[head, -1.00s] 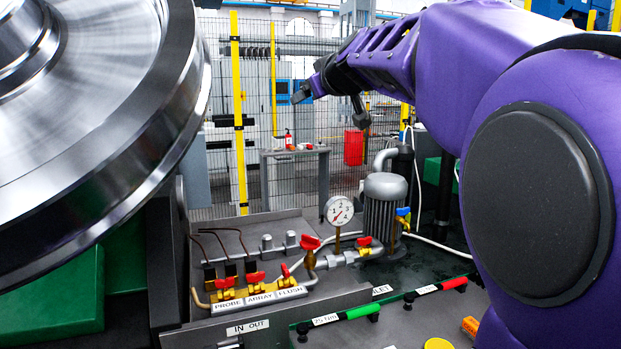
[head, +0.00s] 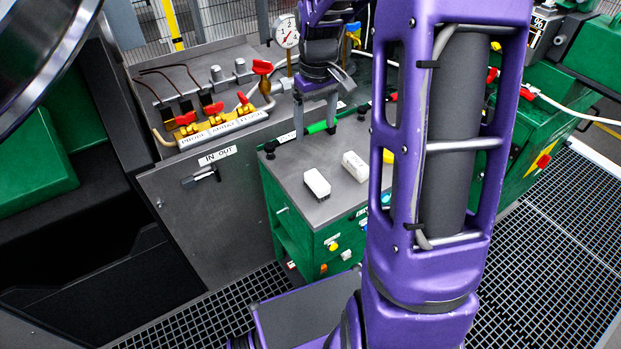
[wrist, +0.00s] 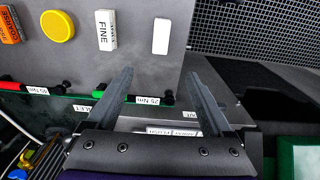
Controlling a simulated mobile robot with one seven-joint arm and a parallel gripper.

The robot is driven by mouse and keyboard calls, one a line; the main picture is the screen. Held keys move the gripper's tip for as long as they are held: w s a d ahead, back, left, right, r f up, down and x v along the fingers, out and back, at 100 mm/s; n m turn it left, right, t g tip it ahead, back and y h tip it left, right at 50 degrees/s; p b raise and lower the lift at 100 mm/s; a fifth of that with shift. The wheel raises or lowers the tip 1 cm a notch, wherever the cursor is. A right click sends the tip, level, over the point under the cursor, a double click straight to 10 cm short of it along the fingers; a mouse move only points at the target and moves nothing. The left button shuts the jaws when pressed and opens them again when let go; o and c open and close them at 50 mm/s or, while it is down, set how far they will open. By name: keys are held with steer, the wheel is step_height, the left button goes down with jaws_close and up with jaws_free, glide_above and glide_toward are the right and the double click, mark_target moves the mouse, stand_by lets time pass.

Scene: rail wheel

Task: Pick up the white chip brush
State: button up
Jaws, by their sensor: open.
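A plain white block with a dark underside (head: 317,184), which looks like the white chip brush, lies on the grey top of a green cabinet. It also shows in the wrist view as a plain white block (wrist: 161,36), beyond my fingertips and roughly in line with the gap between them. My gripper (head: 315,126) is open and empty, pointing down above the back part of the cabinet top. In the wrist view its two fingers (wrist: 158,76) are spread wide, apart from the block. No bristles can be made out clearly.
A white block marked FINE (head: 355,166) lies beside it. The wrist view also shows a yellow disc (wrist: 57,26) and an orange block (wrist: 9,25). A green-handled tool (wrist: 140,98) lies along the cabinet's back edge. Red-handled valves (head: 213,109) stand behind left.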

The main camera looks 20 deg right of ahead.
mark_target(317, 179)
steer(key=f, duration=0.6)
steer(key=f+b, duration=0.1)
steer(key=f, duration=0.5)
steer(key=s+f, duration=0.1)
steer(key=f, duration=0.5)
steer(key=shift+d, duration=0.1)
steer(key=shift+c, duration=0.3)
jaws_close()
